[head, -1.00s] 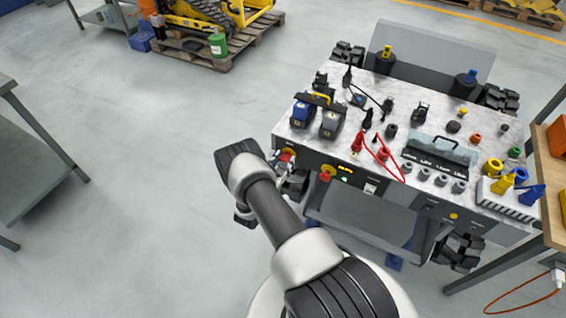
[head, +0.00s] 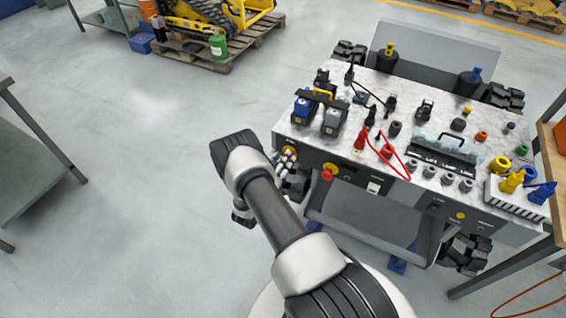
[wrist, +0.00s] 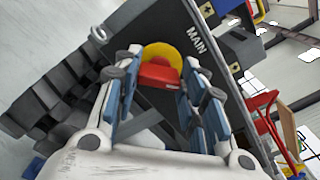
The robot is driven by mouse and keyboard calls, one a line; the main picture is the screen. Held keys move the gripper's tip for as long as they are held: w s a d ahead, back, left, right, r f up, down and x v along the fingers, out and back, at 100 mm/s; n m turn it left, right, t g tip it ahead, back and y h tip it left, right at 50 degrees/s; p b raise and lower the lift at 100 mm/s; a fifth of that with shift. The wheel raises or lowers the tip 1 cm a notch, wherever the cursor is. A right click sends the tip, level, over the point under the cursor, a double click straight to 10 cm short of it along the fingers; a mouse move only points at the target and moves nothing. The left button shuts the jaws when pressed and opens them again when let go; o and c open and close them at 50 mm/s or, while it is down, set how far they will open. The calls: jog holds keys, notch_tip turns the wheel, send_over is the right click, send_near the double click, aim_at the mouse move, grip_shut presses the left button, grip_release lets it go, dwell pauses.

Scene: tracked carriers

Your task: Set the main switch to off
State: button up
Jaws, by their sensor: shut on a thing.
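The main switch is a red handle (wrist: 158,73) on a round yellow plate (wrist: 163,52), on the dark front panel with the word MAIN beside it. In the head view the yellow plate (head: 290,149) shows at the left end of the carrier's front panel, partly behind my gripper (head: 286,162). In the wrist view the blue-padded fingers of my gripper (wrist: 157,88) stand on both sides of the red handle and are shut on it. Part of the handle is hidden between the fingers. The handle's exact setting is hard to read.
A red push button (head: 328,173) sits just right of the switch. The carrier's top (head: 395,85) holds batteries (head: 333,118), red cables and several plugs. A black track (head: 296,185) is close beside my gripper.

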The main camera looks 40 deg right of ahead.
jog(key=n, duration=0.9)
jog(key=shift+f, duration=0.25)
jog(key=shift+n, duration=0.3)
jog(key=o, duration=1.1)
jog(key=shift+c, duration=0.2)
jog(key=shift+a, duration=0.15)
jog(key=v, duration=1.1)
jog(key=shift+a, duration=0.4)
